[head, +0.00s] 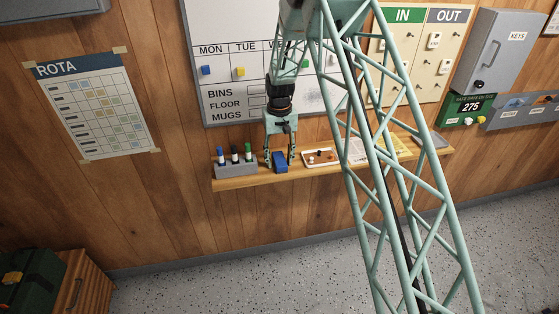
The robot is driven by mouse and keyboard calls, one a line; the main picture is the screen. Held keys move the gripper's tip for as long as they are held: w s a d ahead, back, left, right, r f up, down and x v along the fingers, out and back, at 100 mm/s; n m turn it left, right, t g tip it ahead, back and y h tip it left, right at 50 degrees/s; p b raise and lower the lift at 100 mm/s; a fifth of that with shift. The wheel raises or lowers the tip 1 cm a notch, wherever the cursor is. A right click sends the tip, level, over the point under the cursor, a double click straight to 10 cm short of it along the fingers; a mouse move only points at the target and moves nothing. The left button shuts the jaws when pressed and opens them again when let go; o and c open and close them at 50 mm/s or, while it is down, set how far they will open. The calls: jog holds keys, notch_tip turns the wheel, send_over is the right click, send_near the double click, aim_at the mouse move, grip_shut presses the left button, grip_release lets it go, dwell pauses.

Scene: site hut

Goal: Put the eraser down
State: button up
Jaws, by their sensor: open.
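The eraser (280,163) is a blue block. It stands on the wooden shelf (233,184) below the whiteboard, between the marker holder and a small white tray. My gripper (280,158) points down over the eraser, with one finger on each side of it. The jaws are open. Whether a finger touches the eraser cannot be told at this size.
A grey marker holder (236,168) with several markers stands close left of my gripper. The white tray (321,158) with small items lies close right. The whiteboard (228,62) is behind. Papers lie further right on the shelf, partly hidden by my arm.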

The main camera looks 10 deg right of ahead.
aim_at(279, 159)
jog(key=shift+r, duration=0.2)
notch_tip(279, 159, up, 12)
dwell(0.9)
dwell(0.7)
